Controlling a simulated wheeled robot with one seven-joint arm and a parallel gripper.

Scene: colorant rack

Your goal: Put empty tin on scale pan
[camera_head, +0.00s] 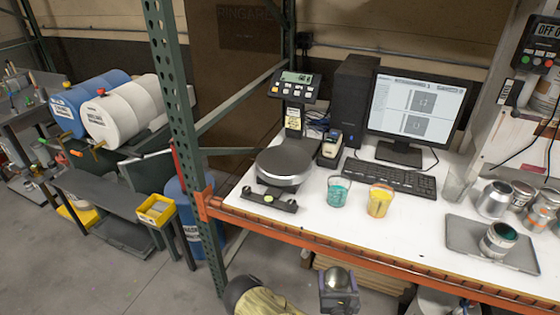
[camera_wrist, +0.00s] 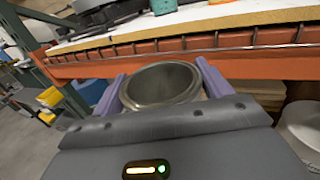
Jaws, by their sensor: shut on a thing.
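My gripper (camera_head: 339,292) is shut on the empty tin (camera_wrist: 160,84), one purple finger on each side of it. In the wrist view the tin is metal, open at the top, with a dark, bare-looking inside. In the head view only its rounded metal top (camera_head: 337,277) shows above the gripper. The tin is held in front of the bench, near the orange front beam and apart from the scale. The scale pan (camera_head: 285,161) is a round dark plate at the bench's left end, and nothing stands on it. The scale's display (camera_head: 296,78) rises behind it on a post.
A teal cup (camera_head: 338,192) and a yellow cup (camera_head: 379,202) stand right of the scale. A keyboard (camera_head: 390,178) and monitor (camera_head: 417,108) are behind them. The orange beam (camera_head: 350,240) edges the bench, and a green upright (camera_head: 180,130) stands left. A tray (camera_head: 470,240) and several tins are right.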

